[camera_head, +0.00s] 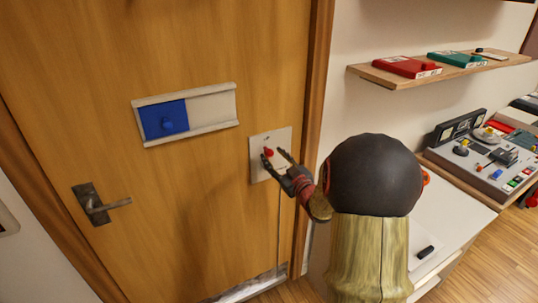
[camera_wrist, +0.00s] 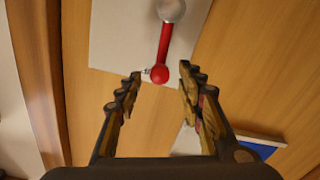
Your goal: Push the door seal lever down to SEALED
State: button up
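The door seal lever has a red rod and a red ball knob (camera_wrist: 160,75) on a grey pivot (camera_wrist: 172,9). It is mounted on a pale plate (camera_head: 259,174) on the wooden door. In the head view its red knob (camera_head: 267,152) shows near the plate's upper part, and the lever seems to point up. The wrist view looks upside down. My gripper (camera_head: 273,156) is open at the plate. In the wrist view the fingers of my gripper (camera_wrist: 160,72) appear on either side of the knob, with gaps. Whether they touch it is unclear. No SEALED marking is legible.
A blue slider panel (camera_head: 164,119) in a pale frame (camera_head: 213,108) is left of the plate. A door handle (camera_head: 98,204) is lower left. The wooden door frame (camera_head: 317,97) is right of the plate. A shelf (camera_head: 440,72) and a counter with equipment (camera_head: 490,155) are at right.

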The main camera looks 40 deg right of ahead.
aim_at(272, 154)
jog(key=shift+b+x, duration=0.3)
jog(key=shift+x, duration=1.6)
jog(key=shift+c, duration=0.2)
grip_shut()
